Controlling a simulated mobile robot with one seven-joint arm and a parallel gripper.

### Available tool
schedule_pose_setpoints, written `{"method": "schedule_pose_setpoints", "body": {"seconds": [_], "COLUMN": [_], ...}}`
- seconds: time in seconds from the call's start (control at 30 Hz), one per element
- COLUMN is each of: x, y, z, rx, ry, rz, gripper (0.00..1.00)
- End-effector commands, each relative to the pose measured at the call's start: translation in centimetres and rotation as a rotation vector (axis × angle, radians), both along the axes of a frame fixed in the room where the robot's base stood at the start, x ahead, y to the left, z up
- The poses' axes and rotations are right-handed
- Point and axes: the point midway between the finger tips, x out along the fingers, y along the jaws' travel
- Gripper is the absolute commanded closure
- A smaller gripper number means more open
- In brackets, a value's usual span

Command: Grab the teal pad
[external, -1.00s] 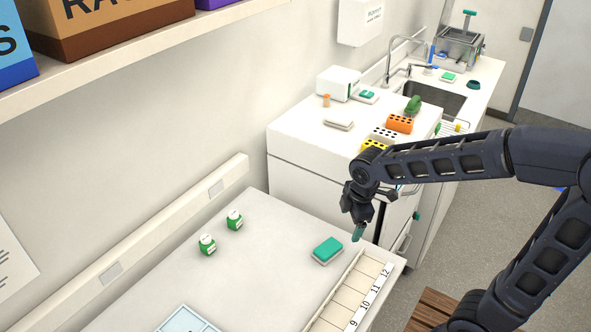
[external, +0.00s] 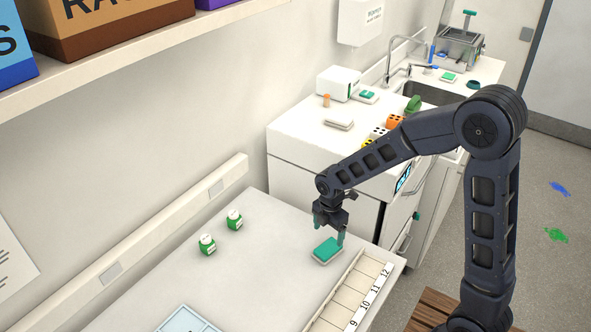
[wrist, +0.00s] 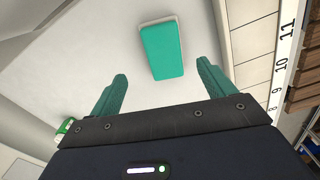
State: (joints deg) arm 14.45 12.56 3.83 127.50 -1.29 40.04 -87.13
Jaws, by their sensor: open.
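The teal pad (external: 327,249) has a teal top and a pale underside and lies flat on the white bench, left of the numbered tray. In the wrist view the pad (wrist: 162,50) lies ahead of the fingertips, between their lines. My gripper (external: 329,229) is just above the pad in the external view, pointing down. In the wrist view my gripper (wrist: 162,84) has its two teal fingers wide apart with nothing between them. One finger overlaps the pad's right edge in the external view; I cannot tell whether they touch.
The numbered tray (external: 336,310) runs along the bench's front edge, right of the pad. Two green-and-white bottles (external: 207,244) (external: 235,219) stand to the left. A pale blue tray (external: 187,320) lies at the bottom. The bench between them is clear.

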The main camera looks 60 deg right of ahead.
Motion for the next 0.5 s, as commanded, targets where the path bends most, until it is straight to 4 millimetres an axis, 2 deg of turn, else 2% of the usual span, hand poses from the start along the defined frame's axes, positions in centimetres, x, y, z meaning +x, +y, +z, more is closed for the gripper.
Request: {"method": "schedule_pose_setpoints", "body": {"seconds": [0.1,0.37,0.5], "x": [0.0,-0.2,-0.5], "y": [0.0,0.1,0.3], "z": [-1.5,-3.1,-5.0], "rx": [0.0,0.0,0.0], "ry": [0.001,0.001,0.002], "rz": [0.0,0.0,-0.001], "gripper": [0.18,0.18,0.18]}}
